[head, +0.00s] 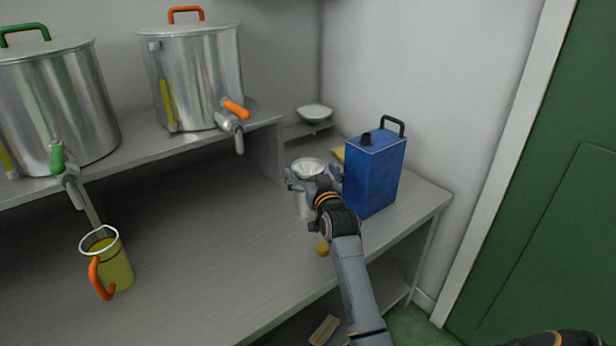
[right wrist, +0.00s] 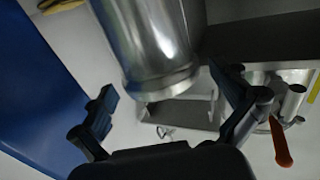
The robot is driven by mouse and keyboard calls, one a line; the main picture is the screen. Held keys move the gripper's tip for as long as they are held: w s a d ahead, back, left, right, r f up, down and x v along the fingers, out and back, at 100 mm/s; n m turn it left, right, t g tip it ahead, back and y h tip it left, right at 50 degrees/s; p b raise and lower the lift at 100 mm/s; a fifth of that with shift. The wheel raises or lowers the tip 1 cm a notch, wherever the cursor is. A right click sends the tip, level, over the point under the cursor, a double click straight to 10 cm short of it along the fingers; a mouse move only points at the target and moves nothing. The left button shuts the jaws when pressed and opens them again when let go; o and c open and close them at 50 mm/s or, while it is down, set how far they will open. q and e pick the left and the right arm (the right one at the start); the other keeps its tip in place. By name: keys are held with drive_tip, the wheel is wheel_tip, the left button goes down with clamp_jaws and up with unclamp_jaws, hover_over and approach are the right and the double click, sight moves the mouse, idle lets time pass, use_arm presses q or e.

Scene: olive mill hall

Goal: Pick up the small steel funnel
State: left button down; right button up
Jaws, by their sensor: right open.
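The small steel funnel (head: 309,165) appears as a bright round steel rim with a hollow inside, on the worktop left of the blue can. A shiny steel cylinder with a lip (right wrist: 158,45) shows in the right wrist view; I cannot tell whether it is the funnel's own body or a vessel under it. My right gripper (head: 316,181) is open, its fingers on either side of the steel piece. In the right wrist view the gripper (right wrist: 163,84) shows gaps beside the steel. The arm hides part of the piece. My left gripper is not in view.
The blue can (head: 374,175) stands close on the right. A pale dish (head: 315,112) sits on a small shelf behind. Two steel vats (head: 195,80) with taps stand on the raised shelf. A jug (head: 117,268) stands left; a small yellow ball (head: 322,249) lies near the front edge.

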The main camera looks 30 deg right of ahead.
drive_tip(key=shift+x, duration=0.9)
drive_tip(key=c, duration=1)
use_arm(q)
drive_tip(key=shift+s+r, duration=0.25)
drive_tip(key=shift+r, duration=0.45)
use_arm(e)
drive_tip(key=shift+c, duration=0.2)
drive_tip(key=shift+r, duration=0.1)
